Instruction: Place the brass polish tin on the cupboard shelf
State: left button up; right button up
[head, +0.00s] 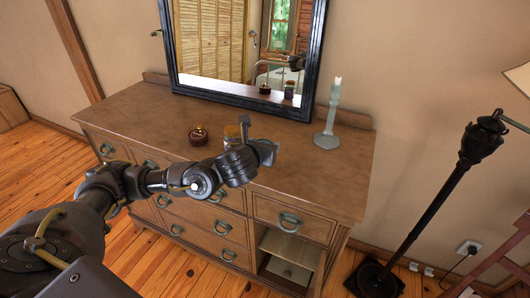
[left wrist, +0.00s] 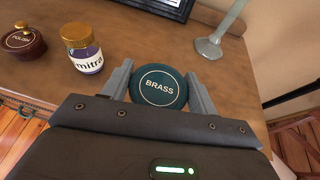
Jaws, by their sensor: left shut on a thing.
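The brass polish tin (left wrist: 158,86) is round with a dark teal lid lettered BRASS. It sits between the two fingers of my left gripper (left wrist: 158,88), which is shut on it. In the head view my left gripper (head: 259,146) is over the dresser top, and I cannot make out the tin there. The open cupboard (head: 291,247) is at the lower right of the dresser front, with a pale shelf inside. It is below and to the right of the gripper. My right gripper is not in view.
On the dresser top (head: 330,180) stand a dark red POLISH pot (left wrist: 22,40), a gold-lidded mitra jar (left wrist: 83,50) and a grey-green candlestick (head: 328,135). A black-framed mirror (head: 180,84) stands behind. A black floor lamp (head: 440,205) stands right of the dresser.

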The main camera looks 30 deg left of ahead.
pick_arm(q)
jog(key=s+d+r+m+h, duration=0.2)
jog(key=d+r, duration=0.4)
jog(key=d, duration=0.1)
jog(key=shift+s, duration=0.35)
